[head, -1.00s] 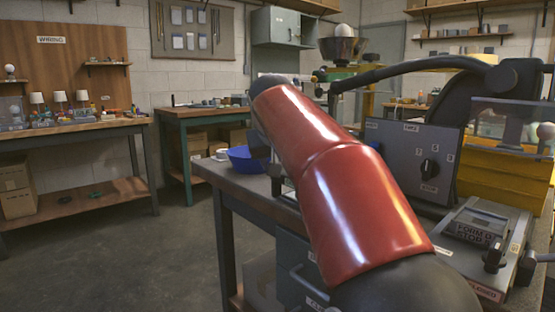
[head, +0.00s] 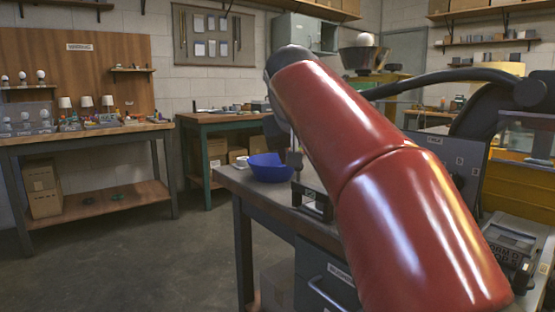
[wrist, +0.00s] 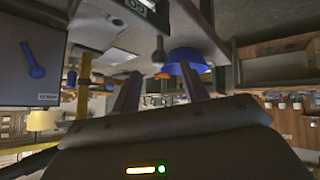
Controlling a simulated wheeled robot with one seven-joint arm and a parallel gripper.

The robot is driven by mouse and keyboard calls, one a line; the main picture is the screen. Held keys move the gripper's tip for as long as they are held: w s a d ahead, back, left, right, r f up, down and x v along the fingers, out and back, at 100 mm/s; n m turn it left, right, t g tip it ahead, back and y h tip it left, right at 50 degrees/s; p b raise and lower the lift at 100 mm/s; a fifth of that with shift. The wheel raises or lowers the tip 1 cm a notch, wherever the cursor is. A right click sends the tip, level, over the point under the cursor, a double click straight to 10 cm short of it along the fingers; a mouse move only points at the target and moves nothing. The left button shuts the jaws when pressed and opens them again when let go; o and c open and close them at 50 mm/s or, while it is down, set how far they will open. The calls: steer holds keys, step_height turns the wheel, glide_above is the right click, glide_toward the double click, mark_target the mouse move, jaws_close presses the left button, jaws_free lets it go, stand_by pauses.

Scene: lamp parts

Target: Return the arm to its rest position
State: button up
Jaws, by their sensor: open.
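My arm is the red tube with dark ends that reaches across the right of the head view, over the near workbench (head: 233,182). My gripper (wrist: 160,92) shows in the wrist view as two fingers standing apart with nothing between them. In the head view the fingers are hidden or cannot be made out behind the arm. A blue bowl (head: 269,168) stands on the bench's far left corner. It also shows in the wrist view (wrist: 186,57), beyond the fingers and apart from them.
A small labelled fixture (head: 312,202) stands on the bench beside my arm. A grey control panel (head: 462,160) and a yellow machine (head: 517,185) stand at right. A wiring table (head: 85,135) with lamps is at left. The floor (head: 160,255) between is clear.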

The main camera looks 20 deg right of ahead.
steer(key=s+a+f+n+g+y, duration=0.1)
steer(key=s+a+f+y, duration=0.1)
steer(key=s+f, duration=1)
steer(key=s+a+f+g+y, duration=0.1)
steer(key=s+a+f, duration=0.4)
steer(key=s+f, duration=0.8)
step_height(320, 180, down, 5)
steer(key=shift+s+f+n+g+y, duration=0.15)
steer(key=shift+f+n+g+y, duration=0.05)
steer(key=shift+n+g+y, duration=0.2)
